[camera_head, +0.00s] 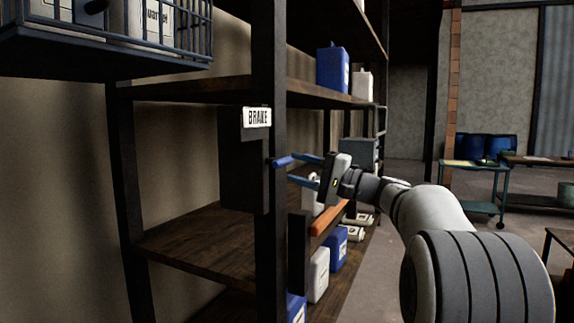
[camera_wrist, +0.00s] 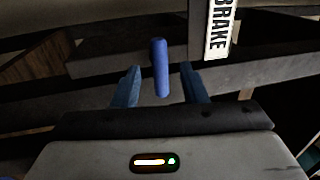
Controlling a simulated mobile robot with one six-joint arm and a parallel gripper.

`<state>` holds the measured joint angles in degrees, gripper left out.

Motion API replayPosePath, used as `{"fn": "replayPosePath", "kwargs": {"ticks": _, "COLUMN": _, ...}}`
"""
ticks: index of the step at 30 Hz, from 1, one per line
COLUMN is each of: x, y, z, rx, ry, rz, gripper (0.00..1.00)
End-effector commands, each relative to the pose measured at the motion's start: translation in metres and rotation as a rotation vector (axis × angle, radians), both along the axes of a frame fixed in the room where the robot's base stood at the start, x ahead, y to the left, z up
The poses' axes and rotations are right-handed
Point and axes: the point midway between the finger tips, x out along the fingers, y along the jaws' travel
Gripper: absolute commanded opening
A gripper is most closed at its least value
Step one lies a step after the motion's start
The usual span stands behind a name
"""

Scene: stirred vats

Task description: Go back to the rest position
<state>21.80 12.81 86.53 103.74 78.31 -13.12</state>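My gripper (camera_head: 293,168) is at the front of the shelf, below and right of the BRAKE sign (camera_head: 257,117), with its two blue fingers spread apart. A short blue lever handle (camera_head: 283,162) sticks out from the dark box at the shelf post, close to the fingertips. In the wrist view the handle (camera_wrist: 160,70) stands between the finger tips, with a visible gap on each side. The gripper (camera_wrist: 160,84) is open and holds nothing. The wrist view also shows the BRAKE sign at its upper right. No rest position is marked in view.
The wooden shelf rack (camera_head: 200,240) fills the left and middle. An orange bar (camera_head: 331,217) lies just below my gripper. Blue and white canisters (camera_head: 333,68) stand on the shelves. A wire basket (camera_head: 110,35) hangs upper left. A green cart (camera_head: 474,168) stands beyond open floor at right.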

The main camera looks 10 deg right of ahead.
Motion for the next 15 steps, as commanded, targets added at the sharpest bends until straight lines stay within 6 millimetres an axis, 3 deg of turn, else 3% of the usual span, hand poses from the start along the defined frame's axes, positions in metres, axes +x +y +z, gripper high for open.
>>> {"fn": "replayPosePath", "kwargs": {"ticks": 5, "x": -0.011, "y": -0.016, "z": -0.003, "rx": 0.000, "ry": 0.000, "rz": -0.002, "gripper": 0.39}}
{"fn": "replayPosePath", "kwargs": {"ticks": 15, "x": -0.013, "y": -0.017, "z": -0.004, "rx": -0.001, "ry": 0.001, "rz": 0.000, "gripper": 0.39}}
